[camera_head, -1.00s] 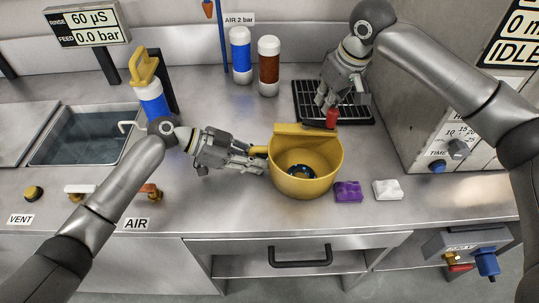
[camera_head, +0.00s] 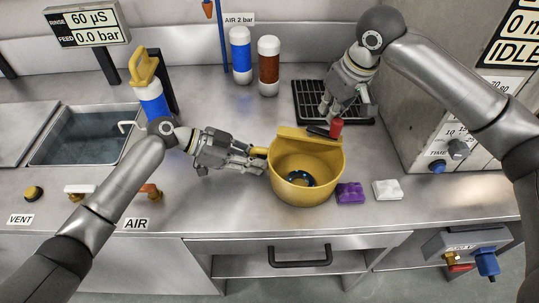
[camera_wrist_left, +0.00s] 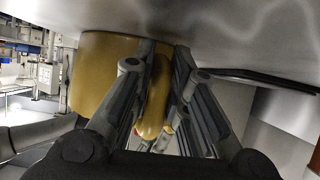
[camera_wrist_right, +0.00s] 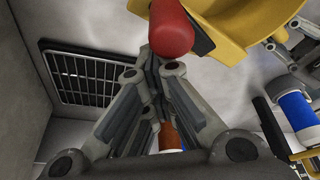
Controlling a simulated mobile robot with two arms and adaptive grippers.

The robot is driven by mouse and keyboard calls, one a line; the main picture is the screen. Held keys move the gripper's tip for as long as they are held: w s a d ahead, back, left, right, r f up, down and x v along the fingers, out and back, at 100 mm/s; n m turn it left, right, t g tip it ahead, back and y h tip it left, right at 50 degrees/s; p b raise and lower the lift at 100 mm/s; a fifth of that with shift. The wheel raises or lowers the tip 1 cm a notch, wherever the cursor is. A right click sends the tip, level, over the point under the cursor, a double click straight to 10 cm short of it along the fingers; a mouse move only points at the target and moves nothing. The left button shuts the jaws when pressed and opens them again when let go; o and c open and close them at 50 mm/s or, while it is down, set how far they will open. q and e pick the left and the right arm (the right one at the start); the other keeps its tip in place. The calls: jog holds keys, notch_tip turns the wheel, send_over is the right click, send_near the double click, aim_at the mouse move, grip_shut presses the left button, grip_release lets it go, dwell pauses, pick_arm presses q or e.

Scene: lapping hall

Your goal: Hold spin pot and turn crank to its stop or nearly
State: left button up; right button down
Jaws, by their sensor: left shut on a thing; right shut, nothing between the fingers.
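The yellow spin pot (camera_head: 306,183) stands on the steel counter in the middle of the head view. Its side handle (camera_wrist_left: 157,95) is between the fingers of my left gripper (camera_head: 259,163), which is shut on it. The crank has a dark arm (camera_head: 319,131) at the pot's back rim and a red knob (camera_head: 336,127). The red knob (camera_wrist_right: 171,30) also shows in the right wrist view, just beyond the fingertips. My right gripper (camera_head: 326,113) is shut and empty, close behind the knob. I cannot tell whether it touches the knob.
A purple sponge (camera_head: 350,192) and a white block (camera_head: 387,190) lie right of the pot. A black grate (camera_head: 305,101) is behind. A blue bottle (camera_head: 240,56) and a brown bottle (camera_head: 268,66) stand at the back. The counter's front edge is close to the pot.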

aim_at(318, 130)
jog(key=shift+s+a, duration=0.25)
jog(key=shift+s, duration=0.25)
jog(key=shift+s+a, duration=0.25)
jog(key=shift+s, duration=0.25)
jog(key=shift+s+a, duration=0.65)
jog(key=shift+w+a, duration=0.65)
jog(key=shift+a, duration=0.8)
jog(key=shift+w+a, duration=0.6)
jog(key=shift+a, duration=0.9)
jog(key=shift+w+a, duration=0.65)
jog(key=shift+a, duration=0.8)
jog(key=w+d, duration=0.5)
jog(key=w, duration=0.1)
jog(key=shift+w+d, duration=0.2)
jog(key=shift+d, duration=0.15)
dwell(0.5)
